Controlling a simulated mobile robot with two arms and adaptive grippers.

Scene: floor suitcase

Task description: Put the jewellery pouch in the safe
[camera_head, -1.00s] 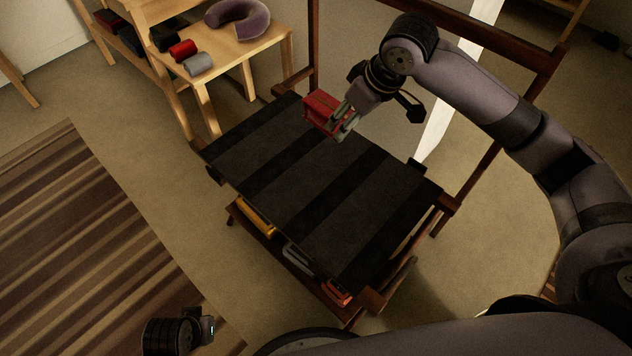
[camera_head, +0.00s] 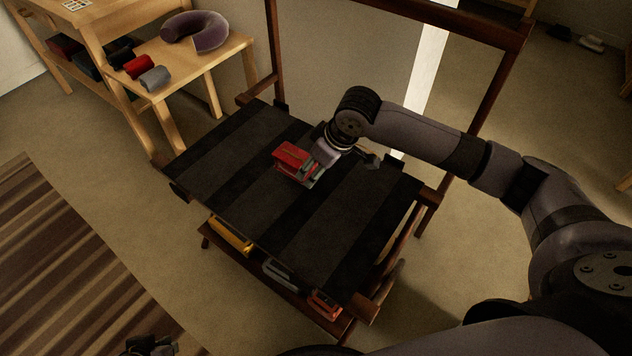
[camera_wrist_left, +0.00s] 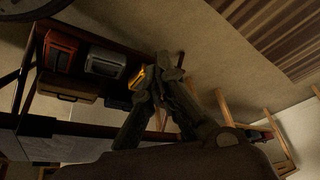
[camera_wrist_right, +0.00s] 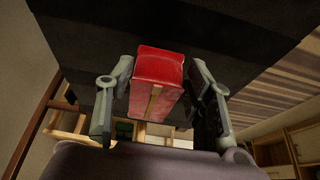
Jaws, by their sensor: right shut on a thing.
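My right gripper (camera_head: 302,172) is shut on a red box-like pouch (camera_head: 292,158), over the middle of the black-strapped luggage rack (camera_head: 215,160). In the right wrist view, the red pouch (camera_wrist_right: 157,82) has a tan stripe down its front and sits between the two grey fingers. I cannot tell whether its underside touches the straps. My left gripper is low at the bottom edge of the head view; in the left wrist view its fingers (camera_wrist_left: 163,72) come together, with nothing seen between them. I cannot make out a safe for certain.
The rack's lower shelf holds a yellow item (camera_head: 230,236), a grey item (camera_head: 281,273) and a red item (camera_head: 326,304). A wooden bench (camera_head: 190,70) at the upper left holds a purple neck pillow (camera_head: 205,32) and small rolls. The rack top around the pouch is clear.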

